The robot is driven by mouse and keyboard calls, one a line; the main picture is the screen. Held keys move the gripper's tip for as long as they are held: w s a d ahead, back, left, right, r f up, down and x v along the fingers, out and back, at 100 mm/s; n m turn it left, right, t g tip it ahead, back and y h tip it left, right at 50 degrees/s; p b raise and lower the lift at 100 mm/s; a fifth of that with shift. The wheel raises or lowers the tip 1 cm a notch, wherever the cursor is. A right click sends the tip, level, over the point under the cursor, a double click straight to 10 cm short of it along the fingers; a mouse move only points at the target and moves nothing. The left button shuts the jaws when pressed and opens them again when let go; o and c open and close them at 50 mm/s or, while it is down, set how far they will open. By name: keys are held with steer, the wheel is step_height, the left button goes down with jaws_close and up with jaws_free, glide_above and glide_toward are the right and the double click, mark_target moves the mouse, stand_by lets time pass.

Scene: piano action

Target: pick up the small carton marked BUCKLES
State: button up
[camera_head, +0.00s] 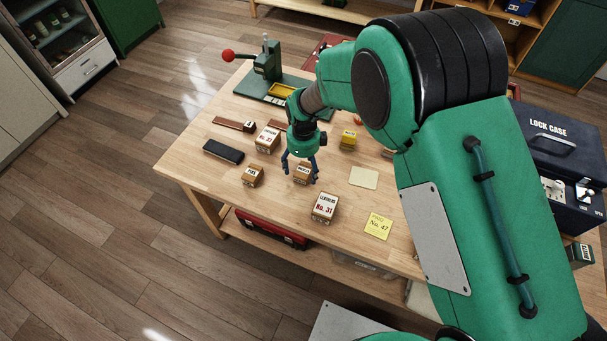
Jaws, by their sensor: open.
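Several small brown cartons with white labels stand on the wooden table (190,166). One small carton (303,175) sits directly below my gripper (300,172), partly hidden by it. Its label is too small to read surely. Another small carton (252,177) stands to its left, its label also unreadable. A larger carton (324,208) marked No. 31 stands in front, and another larger carton (267,139) stands behind to the left. I cannot tell which one says BUCKLES. My gripper is open and points down, its fingers at either side of the carton below; contact cannot be told.
A black case (223,152) lies at the left. A yellow box (348,139), a pale card (363,177) and a yellow note (378,226) lie to the right. A green press (266,65) with a red knob stands behind. My arm hides the table's right side.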

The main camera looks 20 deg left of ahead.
steer(key=shift+f, duration=0.95)
steer(key=c, duration=1.5)
